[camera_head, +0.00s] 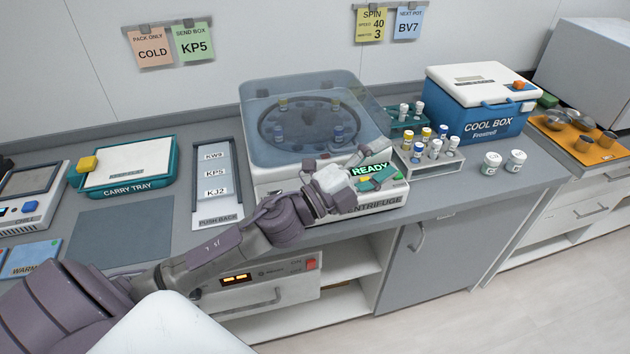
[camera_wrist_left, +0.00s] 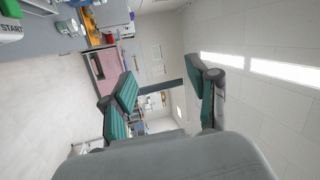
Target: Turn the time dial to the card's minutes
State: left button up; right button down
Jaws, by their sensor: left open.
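The centrifuge (camera_head: 268,178) stands on the counter with its clear lid (camera_head: 300,92) down over a rotor holding several tubes. Its front panel display (camera_head: 370,169) reads READY. The yellow SPIN card (camera_head: 371,26) on the wall shows 40 and, below it, 3; its small labels are hard to read. My left gripper (camera_head: 372,172) is in front of the centrifuge's panel, open and empty, and covers part of it. No time dial can be made out. In the left wrist view my gripper's teal-padded fingers (camera_wrist_left: 165,92) are apart, with a green START button (camera_wrist_left: 10,24) at the top left corner. My right gripper is out of view.
A white rack of tubes (camera_head: 440,163) stands right of the centrifuge, with two jars (camera_head: 491,164) beside it. The blue cool box (camera_head: 482,118) is behind. The label holder (camera_head: 218,215) and the carry tray (camera_head: 168,180) lie to the left.

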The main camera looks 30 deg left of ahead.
pick_arm(q)
jog(key=s+d+r+m+g+h, duration=0.25)
jog(key=d+m+g+h, duration=0.2)
jog(key=m+g, duration=0.7)
jog(key=s+a+f+m+g+y+p, duration=0.1)
jog(key=a+f+m+y, duration=0.4)
jog(key=a, duration=0.6)
jog(key=a+m+g+y, duration=0.25)
jog(key=a+y, duration=0.55)
jog(key=a, duration=0.4)
jog(key=shift+m+t, duration=0.3)
jog(key=shift+t, duration=0.1)
jog(key=p+x, duration=0.1)
jog(key=x, duration=0.3)
jog(key=p+x, duration=0.1)
jog(key=x, duration=0.4)
jog(key=p+x, duration=0.1)
jog(key=x, duration=0.3)
jog(key=shift+d+f+p, duration=0.3)
jog(key=shift+d+p, duration=0.05)
jog(key=shift+d, duration=0.1)
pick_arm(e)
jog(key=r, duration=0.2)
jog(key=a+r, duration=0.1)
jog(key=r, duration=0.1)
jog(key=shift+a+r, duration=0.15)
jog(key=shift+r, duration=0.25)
